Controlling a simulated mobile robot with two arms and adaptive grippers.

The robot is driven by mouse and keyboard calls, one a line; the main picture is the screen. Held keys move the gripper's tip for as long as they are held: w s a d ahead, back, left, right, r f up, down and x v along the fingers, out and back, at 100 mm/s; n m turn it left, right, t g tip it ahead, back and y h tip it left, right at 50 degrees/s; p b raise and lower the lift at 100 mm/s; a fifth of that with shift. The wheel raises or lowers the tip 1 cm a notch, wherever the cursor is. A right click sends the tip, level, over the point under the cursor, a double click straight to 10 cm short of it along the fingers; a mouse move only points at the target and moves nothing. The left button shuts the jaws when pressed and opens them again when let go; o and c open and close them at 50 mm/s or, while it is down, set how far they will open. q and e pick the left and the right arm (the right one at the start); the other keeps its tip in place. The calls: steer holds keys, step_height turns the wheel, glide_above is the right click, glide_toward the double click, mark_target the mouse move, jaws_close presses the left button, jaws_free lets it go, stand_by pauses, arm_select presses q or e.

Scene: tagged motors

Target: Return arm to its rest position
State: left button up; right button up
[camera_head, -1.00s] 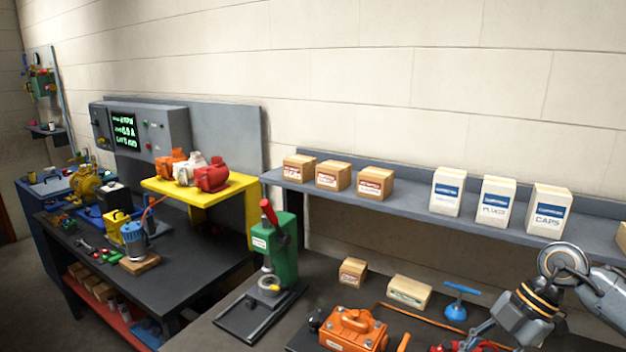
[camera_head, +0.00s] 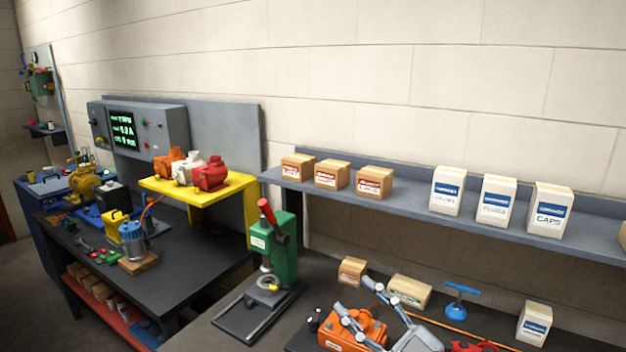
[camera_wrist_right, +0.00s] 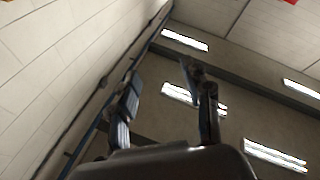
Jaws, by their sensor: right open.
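My right gripper (camera_head: 353,295) is at the lower middle of the head view, its grey fingers spread apart and pointing up and to the left. It overlaps the orange toolbox-like object (camera_head: 345,336) in the picture; I cannot tell the gap between them. In the right wrist view both fingers (camera_wrist_right: 163,85) stand apart with nothing between them, pointing up at the ceiling and its lights. My left gripper is not in view. Orange, white and red motors (camera_head: 211,175) sit on the yellow stand (camera_head: 205,194) at left.
A green press (camera_head: 285,250) stands left of the gripper. Small boxes (camera_head: 409,291), a blue-handled tool (camera_head: 456,300) and a white box (camera_head: 535,322) are on the bench. A shelf (camera_head: 410,213) with boxes runs along the wall above.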

steer(key=s+d+f+m+g+h, duration=0.1)
steer(key=s+d+f+m+h, duration=0.2)
steer(key=d+f+m+h, duration=0.45)
steer(key=s+d+f+m+g+h, duration=0.15)
steer(key=d+f+m+h, duration=0.3)
steer(key=f+h, duration=0.45)
steer(key=s+f+g+y, duration=0.1)
steer(key=s+f+g, duration=0.5)
steer(key=s, duration=0.4)
steer(key=s+f+g+y, duration=0.1)
steer(key=s+f+g, duration=0.2)
steer(key=s+f, duration=0.65)
steer(key=s+f+g+b, duration=0.15)
steer(key=f+b, duration=0.25)
steer(key=f, duration=1.2)
steer(key=s+f+b, duration=0.2)
steer(key=f+b, duration=0.1)
steer(key=f, duration=1.2)
steer(key=s+d+f+b, duration=0.1)
steer(key=s+f+b, duration=0.2)
steer(key=s+f, duration=0.5)
steer(key=s+d+f+g+b, duration=0.1)
steer(key=s+d+f+b, duration=0.1)
steer(key=s+f, duration=0.7)
step_height(320, 180, down, 6)
steer(key=shift+d+f+g+h+b, duration=0.1)
steer(key=shift+d+g+h+b, duration=0.25)
steer(key=shift+b, duration=0.4)
